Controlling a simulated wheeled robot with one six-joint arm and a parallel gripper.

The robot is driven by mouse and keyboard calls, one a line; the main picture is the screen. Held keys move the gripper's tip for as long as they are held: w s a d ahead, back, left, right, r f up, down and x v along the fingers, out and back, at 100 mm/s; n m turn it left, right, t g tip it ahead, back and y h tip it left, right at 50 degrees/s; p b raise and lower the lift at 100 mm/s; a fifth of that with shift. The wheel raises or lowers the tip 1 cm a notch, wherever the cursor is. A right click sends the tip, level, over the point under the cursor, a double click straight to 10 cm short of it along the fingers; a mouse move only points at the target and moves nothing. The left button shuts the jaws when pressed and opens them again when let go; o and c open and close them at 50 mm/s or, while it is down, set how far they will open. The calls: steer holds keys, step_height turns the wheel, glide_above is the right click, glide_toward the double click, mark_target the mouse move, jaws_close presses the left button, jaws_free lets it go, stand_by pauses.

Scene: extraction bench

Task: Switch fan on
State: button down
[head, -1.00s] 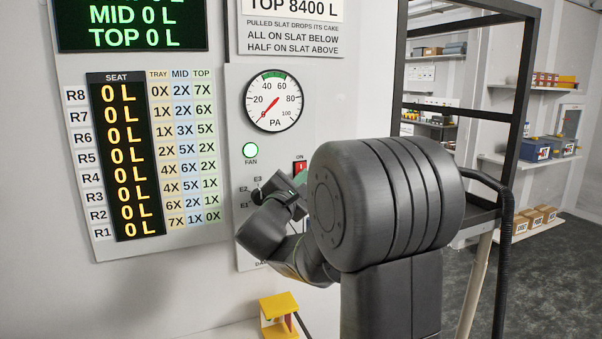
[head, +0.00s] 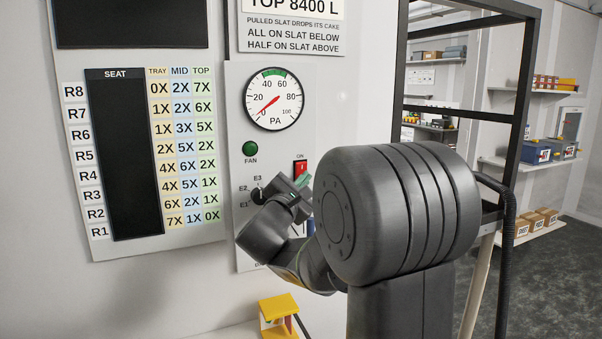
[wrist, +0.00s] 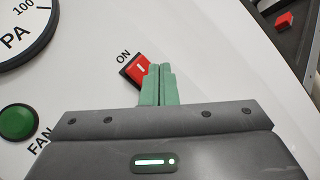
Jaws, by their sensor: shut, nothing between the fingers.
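The red rocker switch (head: 301,168) with a white bar mark sits under the label ON on the grey panel. In the wrist view the switch (wrist: 136,71) is just left of the fingertips, which hide part of it. My gripper (head: 303,181) is shut and empty, with its green fingertips (wrist: 160,68) at the switch's edge. I cannot tell whether they touch it. The round FAN lamp (head: 250,148) is dark green and unlit; it also shows in the wrist view (wrist: 17,121). The PA dial (head: 273,99) has its red needle near the low end.
A selector knob (head: 257,195) marked E1 to E3 is beside my gripper. The SEAT display (head: 122,160) is black. A black frame (head: 525,80) rises at right, with shelves behind.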

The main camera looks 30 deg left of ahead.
steer(key=s+d+b, duration=0.1)
steer(key=d, duration=0.1)
steer(key=s+d+b, duration=0.1)
steer(key=s+b, duration=0.1)
steer(key=shift+s+d+f, duration=0.1)
steer(key=shift+d+f, duration=0.25)
steer(key=shift+a, duration=0.1)
stand_by(0.3)
steer(key=s+d, duration=0.1)
steer(key=s+d+p, duration=0.1)
steer(key=d, duration=0.1)
steer(key=shift+s+d+f+p, duration=0.2)
steer(key=shift+s+d+p, duration=0.05)
steer(key=shift+s+p, duration=0.05)
stand_by(0.7)
